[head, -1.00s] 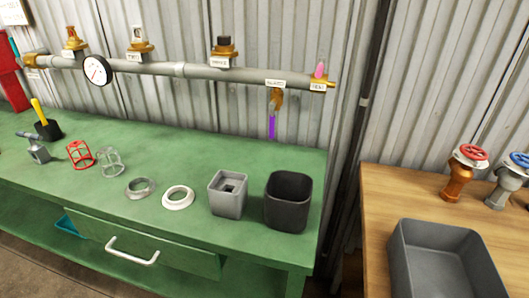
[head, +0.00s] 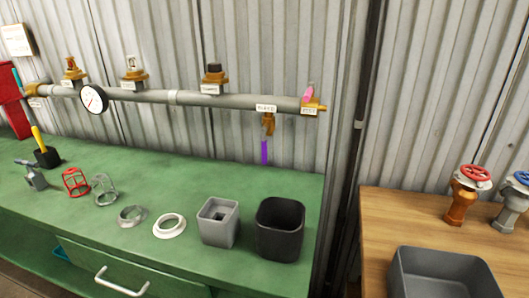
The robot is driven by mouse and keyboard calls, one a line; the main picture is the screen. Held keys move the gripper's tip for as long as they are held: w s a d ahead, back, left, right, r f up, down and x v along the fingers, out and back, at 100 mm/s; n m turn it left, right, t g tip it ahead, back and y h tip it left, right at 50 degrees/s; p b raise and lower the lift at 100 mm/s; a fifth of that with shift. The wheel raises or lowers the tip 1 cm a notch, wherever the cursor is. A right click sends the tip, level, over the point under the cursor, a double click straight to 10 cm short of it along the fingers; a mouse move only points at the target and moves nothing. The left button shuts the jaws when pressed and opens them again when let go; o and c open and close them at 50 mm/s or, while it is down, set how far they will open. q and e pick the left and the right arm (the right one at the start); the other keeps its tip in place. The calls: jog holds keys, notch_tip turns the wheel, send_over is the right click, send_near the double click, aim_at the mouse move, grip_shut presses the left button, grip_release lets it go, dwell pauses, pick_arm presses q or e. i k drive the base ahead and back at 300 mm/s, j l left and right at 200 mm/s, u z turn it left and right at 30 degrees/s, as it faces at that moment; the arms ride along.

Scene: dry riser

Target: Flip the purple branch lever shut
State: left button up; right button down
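The purple branch lever (head: 264,152) hangs straight down below a brass branch valve (head: 268,124). The valve sits under the right part of the grey pipe (head: 200,98), beneath a small white label (head: 266,108). The lever is above the back edge of the green bench (head: 180,172), near its right end, and nothing touches it. Neither of my grippers shows in the head view.
A dark bin (head: 280,229) and a grey square box (head: 219,222) stand on the bench below the lever. A pressure gauge (head: 94,99) and a pink-topped brass fitting (head: 311,97) are on the pipe. A wooden table (head: 408,217) at right holds a grey tray (head: 445,262).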

aim_at(263, 141)
jog(key=i+j, duration=0.2)
jog(key=j, duration=0.15)
jog(key=i+j, duration=0.25)
jog(key=j, duration=0.15)
jog(key=i+j, duration=0.2)
jog(key=j, duration=0.15)
